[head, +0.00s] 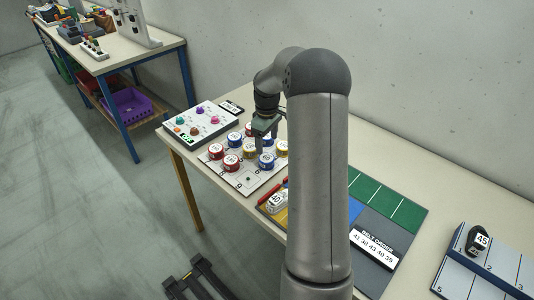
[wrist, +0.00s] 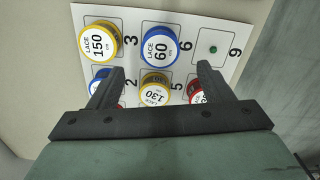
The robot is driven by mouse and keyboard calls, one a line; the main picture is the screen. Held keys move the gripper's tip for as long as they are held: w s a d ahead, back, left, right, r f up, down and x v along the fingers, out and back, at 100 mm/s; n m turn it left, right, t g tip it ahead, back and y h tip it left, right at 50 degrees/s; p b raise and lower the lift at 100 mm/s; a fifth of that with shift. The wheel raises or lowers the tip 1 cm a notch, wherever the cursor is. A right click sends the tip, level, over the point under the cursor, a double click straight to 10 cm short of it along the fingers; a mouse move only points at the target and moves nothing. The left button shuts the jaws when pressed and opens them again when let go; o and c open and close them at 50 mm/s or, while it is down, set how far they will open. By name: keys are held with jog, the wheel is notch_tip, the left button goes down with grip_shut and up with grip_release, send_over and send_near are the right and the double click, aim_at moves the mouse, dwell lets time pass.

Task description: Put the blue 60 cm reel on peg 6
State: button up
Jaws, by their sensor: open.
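The blue reel (wrist: 160,46) marked LACE 60 sits in the cell labelled 6 on the white peg board (wrist: 250,20). It covers the peg under it. In the head view the blue reel (head: 266,161) is in the board's right-hand row, between a yellow reel (head: 281,148) and an empty cell. That cell, labelled 9, shows a bare green peg (wrist: 213,49). My gripper (wrist: 160,68) is open and empty. Its fingertips are apart on either side of the space just below the blue reel in the wrist view. In the head view my gripper (head: 266,130) hangs above the board.
A knobbed panel (head: 200,121) stands left of the board.

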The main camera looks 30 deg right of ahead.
jog(key=s+a+r+m, duration=0.2)
jog(key=s+a+r, duration=0.8)
jog(key=a, duration=0.4)
jog(key=s+a+f+m, duration=0.1)
jog(key=s+a, duration=0.4)
jog(key=s, duration=0.5)
jog(key=s+a+f+m, duration=0.1)
jog(key=s+a, duration=0.4)
jog(key=s, duration=0.5)
jog(key=shift+s+a+m+t, duration=0.3)
jog(key=shift+m, duration=0.3)
jog(key=shift+r, duration=0.1)
